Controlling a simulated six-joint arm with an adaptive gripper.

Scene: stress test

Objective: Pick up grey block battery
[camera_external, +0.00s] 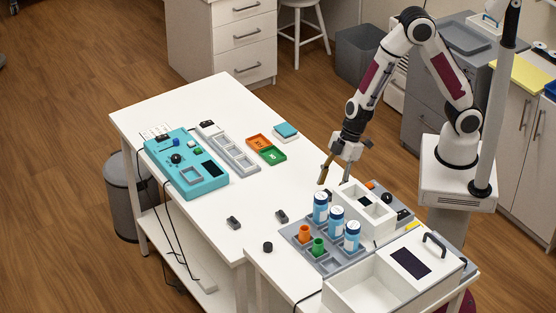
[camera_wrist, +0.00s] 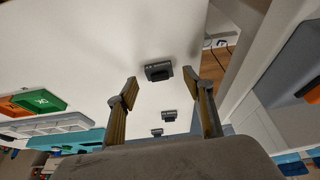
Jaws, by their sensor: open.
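Two small dark grey blocks stand apart on the white table in the external view, one (camera_external: 233,222) near the front edge and one (camera_external: 281,215) farther right. Which of them is the battery I cannot tell for sure. In the wrist view a grey block (camera_wrist: 158,71) lies between and beyond my fingertips, with smaller dark pieces (camera_wrist: 169,115) and (camera_wrist: 157,132) lower in the picture. My gripper (camera_external: 336,178) is open and empty, above the table's right part, to the right of and higher than both blocks. Its tan-padded fingers also show in the wrist view (camera_wrist: 161,88).
A grey rack (camera_external: 295,238) with blue-and-white bottles and orange and green pieces stands near my gripper, beside a white box (camera_external: 350,204). A teal panel (camera_external: 205,182) and trays lie left.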

